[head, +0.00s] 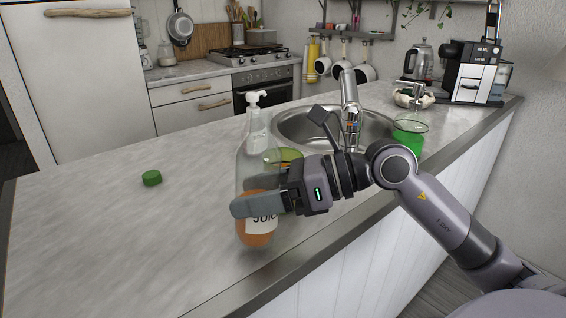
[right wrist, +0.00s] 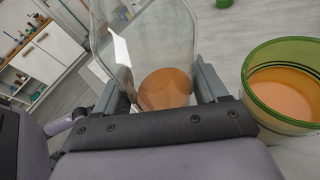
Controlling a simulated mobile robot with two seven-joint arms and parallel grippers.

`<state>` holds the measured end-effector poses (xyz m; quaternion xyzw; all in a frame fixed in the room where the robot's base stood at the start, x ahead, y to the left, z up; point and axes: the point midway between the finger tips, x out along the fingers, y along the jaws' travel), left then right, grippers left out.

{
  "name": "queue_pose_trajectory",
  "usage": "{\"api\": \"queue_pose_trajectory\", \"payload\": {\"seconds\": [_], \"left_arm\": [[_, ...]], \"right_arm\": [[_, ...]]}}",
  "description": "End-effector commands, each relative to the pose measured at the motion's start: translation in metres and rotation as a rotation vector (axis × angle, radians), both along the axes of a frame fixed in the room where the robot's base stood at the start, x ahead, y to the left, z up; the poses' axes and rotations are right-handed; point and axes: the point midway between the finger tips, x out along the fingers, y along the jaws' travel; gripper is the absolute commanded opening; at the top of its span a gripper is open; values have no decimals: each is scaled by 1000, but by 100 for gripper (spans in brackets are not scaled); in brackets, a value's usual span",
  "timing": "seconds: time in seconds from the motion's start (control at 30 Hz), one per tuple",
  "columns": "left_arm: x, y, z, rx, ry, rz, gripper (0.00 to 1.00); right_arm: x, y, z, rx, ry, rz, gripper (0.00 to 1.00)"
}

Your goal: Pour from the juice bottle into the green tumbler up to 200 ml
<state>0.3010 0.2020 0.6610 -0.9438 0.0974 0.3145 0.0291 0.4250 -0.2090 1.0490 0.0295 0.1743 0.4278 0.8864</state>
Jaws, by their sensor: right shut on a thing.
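My right gripper (head: 247,194) is shut around the middle of the clear juice bottle (head: 256,165). The bottle looks about upright, with a white label and orange juice in its lower part. In the right wrist view the bottle (right wrist: 145,45) stands between the two fingers. The green tumbler (head: 289,154) is just behind and right of the bottle, partly hidden by my gripper. In the right wrist view the tumbler (right wrist: 250,92) has orange juice in it. I cannot read its level in ml. Whether the bottle touches the counter is unclear. My left gripper is not in view.
A green cap (head: 152,178) lies on the grey counter (head: 95,225), whose left part is clear. A glass with green contents (head: 408,140) stands right of the sink.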

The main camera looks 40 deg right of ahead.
Motion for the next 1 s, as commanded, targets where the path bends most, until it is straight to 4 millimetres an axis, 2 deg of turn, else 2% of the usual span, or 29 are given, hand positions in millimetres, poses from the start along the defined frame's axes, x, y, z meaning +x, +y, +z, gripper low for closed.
{"api": "queue_pose_trajectory", "payload": {"seconds": [0.1, 0.37, 0.8, 1.0], "left_arm": [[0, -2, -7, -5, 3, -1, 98], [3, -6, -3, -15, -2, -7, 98], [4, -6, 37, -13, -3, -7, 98], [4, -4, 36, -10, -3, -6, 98]], "right_arm": [[1, -1, -3, -82, -62, 0, 11], [2, -3, -1, -170, -122, 0, 11], [2, -3, 56, -174, -125, -2, 11], [2, -3, 56, -172, -123, -1, 11]]}}
